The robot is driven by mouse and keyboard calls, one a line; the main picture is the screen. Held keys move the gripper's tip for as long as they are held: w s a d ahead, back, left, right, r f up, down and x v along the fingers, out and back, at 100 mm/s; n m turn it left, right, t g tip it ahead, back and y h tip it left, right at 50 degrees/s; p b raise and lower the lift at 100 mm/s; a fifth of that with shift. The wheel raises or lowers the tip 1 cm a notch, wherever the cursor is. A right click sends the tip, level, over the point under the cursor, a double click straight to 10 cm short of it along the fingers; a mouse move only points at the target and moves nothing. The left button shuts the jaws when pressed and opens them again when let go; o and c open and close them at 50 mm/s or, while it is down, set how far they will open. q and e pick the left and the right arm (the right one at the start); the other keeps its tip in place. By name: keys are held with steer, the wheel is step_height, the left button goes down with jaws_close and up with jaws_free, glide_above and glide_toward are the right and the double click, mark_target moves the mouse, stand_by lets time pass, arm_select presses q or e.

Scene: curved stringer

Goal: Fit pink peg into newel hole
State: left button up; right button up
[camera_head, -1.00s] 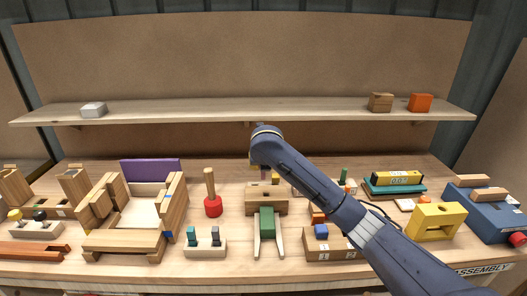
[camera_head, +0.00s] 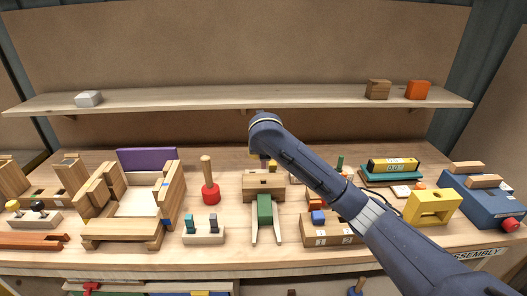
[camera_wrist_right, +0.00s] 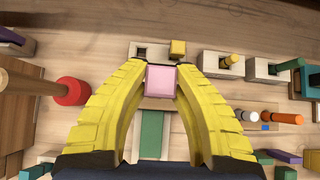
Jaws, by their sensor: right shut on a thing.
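The pink peg (camera_wrist_right: 161,80) sits between the yellow fingertips of my right gripper (camera_wrist_right: 161,90) in the right wrist view, and the gripper is shut on it. Its lower end is hidden from this angle. Beyond the peg lies a pale block (camera_wrist_right: 150,53) with a dark square hole (camera_wrist_right: 140,51) and a yellow peg (camera_wrist_right: 178,48). I cannot tell whether this is the newel, or whether the pink peg touches anything. In the head view my right arm mostly hides the gripper, above and behind a brown wooden block (camera_head: 263,185). My left gripper is not in view.
A green piece (camera_head: 264,208) with pale legs stands in front of the brown block. A red-based wooden post (camera_head: 210,190) stands left of it, and a two-peg block (camera_head: 203,228) nearer the front. A numbered wooden box (camera_head: 320,233) and a yellow block (camera_head: 433,206) stand right.

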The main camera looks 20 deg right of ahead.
mark_target(264, 164)
steer(key=shift+f, duration=2.45)
steer(key=shift+f, duration=2.25)
steer(key=o, duration=1)
steer(key=shift+s+r, duration=0.1)
steer(key=v, duration=1.1)
steer(key=shift+s+r, duration=0.25)
steer(key=shift+r, duration=0.05)
